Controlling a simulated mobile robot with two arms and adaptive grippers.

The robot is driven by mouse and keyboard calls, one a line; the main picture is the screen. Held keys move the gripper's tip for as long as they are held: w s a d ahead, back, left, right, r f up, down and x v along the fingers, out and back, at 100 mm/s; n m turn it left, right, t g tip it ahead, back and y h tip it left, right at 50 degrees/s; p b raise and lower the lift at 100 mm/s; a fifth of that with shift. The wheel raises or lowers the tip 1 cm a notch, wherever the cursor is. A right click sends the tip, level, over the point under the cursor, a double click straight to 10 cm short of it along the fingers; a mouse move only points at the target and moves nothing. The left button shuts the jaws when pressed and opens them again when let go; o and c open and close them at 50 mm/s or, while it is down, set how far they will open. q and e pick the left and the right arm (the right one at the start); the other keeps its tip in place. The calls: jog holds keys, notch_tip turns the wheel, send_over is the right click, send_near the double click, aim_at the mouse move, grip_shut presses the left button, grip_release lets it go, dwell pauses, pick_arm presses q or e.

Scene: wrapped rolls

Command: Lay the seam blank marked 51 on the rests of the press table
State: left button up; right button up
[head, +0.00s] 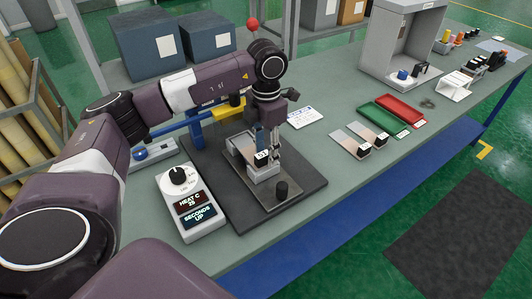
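The seam blank marked 51 (243,147) is a pale metal strip with a dark end and a white label. It is at the metal rests of the press table (264,176), which stand on a dark base plate. My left gripper (268,150) points down at the labelled end, its fingers close to the blank. The fingers and arm partly hide the contact, so I cannot tell whether they grip it, or whether the blank fully touches the rests. My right gripper is out of view.
A heat controller (188,205) reading "HEAT C" and "SECONDS UP" stands left of the press. Two other blanks (350,143) lie to the right, before green (385,120) and red (400,109) trays. A grey booth (400,40) stands farther back. A black knob (282,189) rises at the press front.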

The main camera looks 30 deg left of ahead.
pick_arm(q)
notch_tip(320, 180, up, 11)
dwell(0.3)
jog(key=shift+f, duration=0.15)
